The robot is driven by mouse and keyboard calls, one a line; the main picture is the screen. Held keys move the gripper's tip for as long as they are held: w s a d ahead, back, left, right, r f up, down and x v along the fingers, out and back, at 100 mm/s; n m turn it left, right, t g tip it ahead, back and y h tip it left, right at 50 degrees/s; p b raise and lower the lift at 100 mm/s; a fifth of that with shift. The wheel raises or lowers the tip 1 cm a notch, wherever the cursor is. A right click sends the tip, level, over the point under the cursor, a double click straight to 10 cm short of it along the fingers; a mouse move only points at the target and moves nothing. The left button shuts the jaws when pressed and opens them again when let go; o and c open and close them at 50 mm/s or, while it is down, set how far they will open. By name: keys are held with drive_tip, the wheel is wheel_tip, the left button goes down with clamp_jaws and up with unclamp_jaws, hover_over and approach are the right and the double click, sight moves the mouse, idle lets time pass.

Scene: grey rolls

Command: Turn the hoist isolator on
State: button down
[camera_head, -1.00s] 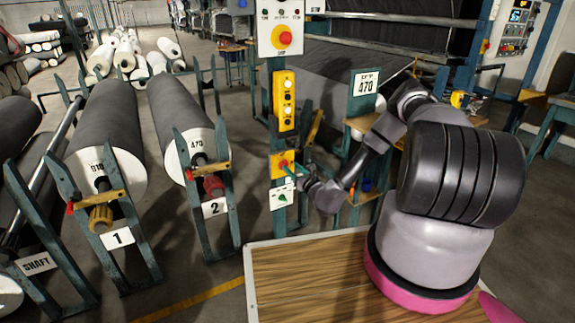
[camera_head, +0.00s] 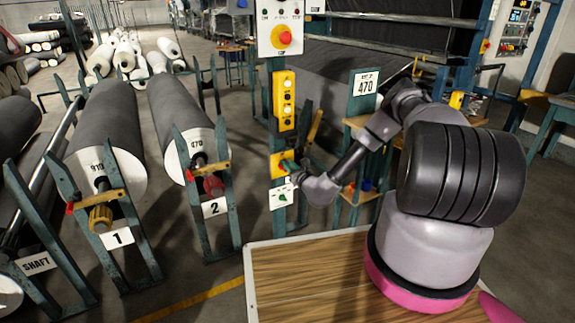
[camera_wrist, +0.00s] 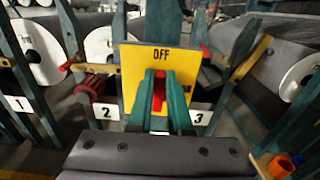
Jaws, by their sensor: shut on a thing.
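The hoist isolator is a yellow plate (camera_head: 276,168) on a teal post, below the yellow push-button box. In the wrist view the plate (camera_wrist: 131,75) reads OFF at its top; lettering at its right is mostly covered by a finger. Its red handle (camera_wrist: 158,92) stands upright, in line with the OFF mark. My gripper (camera_wrist: 160,88) has its two teal fingers closed on either side of the handle. In the head view my gripper (camera_head: 287,166) reaches the plate from the right, and the handle is largely hidden there.
A yellow push-button box (camera_head: 284,100) and a panel with a red knob (camera_head: 283,37) are above. A white card with a green mark (camera_head: 281,195) is just below. Grey rolls (camera_head: 105,115) on numbered stands are at left. A wooden-topped surface (camera_head: 300,275) is in front.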

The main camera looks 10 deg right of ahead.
drive_tip(key=shift+w+d+f+m, duration=0.1)
drive_tip(key=shift+d+f+m, duration=0.4)
drive_tip(key=shift+m, duration=2.5)
drive_tip(key=shift+w+d+f+m, duration=0.15)
drive_tip(key=shift+d+f+m, duration=0.25)
drive_tip(key=shift+m, duration=2.6)
drive_tip(key=shift+w+d+f+m, duration=0.1)
drive_tip(key=shift+d+f+m, duration=0.4)
drive_tip(key=shift+m, duration=2.5)
drive_tip(key=shift+a+f, duration=0.1)
drive_tip(key=c, duration=0.8)
unclamp_jaws()
drive_tip(key=shift+c, duration=0.2)
drive_tip(key=v, duration=1)
drive_tip(key=shift+s, duration=0.35)
